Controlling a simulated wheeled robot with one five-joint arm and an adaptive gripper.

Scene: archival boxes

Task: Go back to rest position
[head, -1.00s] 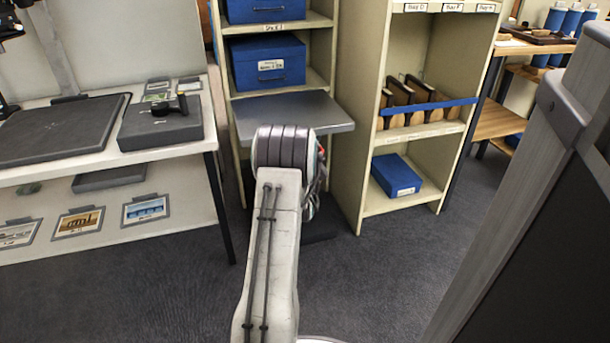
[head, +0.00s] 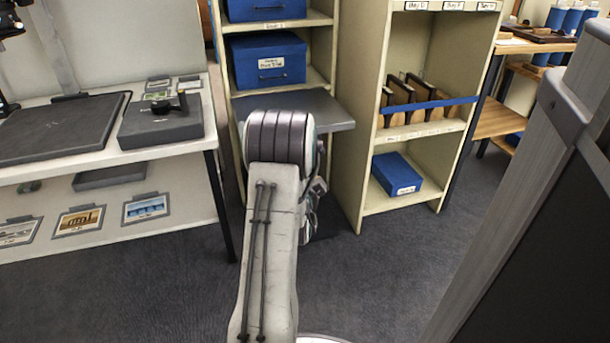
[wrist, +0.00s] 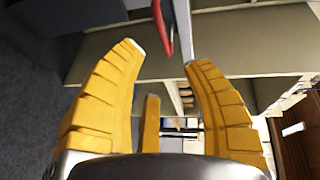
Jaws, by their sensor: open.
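My gripper is hidden behind the arm there.
A shelving unit holds blue boxes (head: 268,60) above the grey shelf (head: 325,108). A second unit has a blue box (head: 398,176) low down. A white table (head: 170,148) stands at left. Grey carpet (head: 370,270) lies open in front. A large dark panel fills the right.

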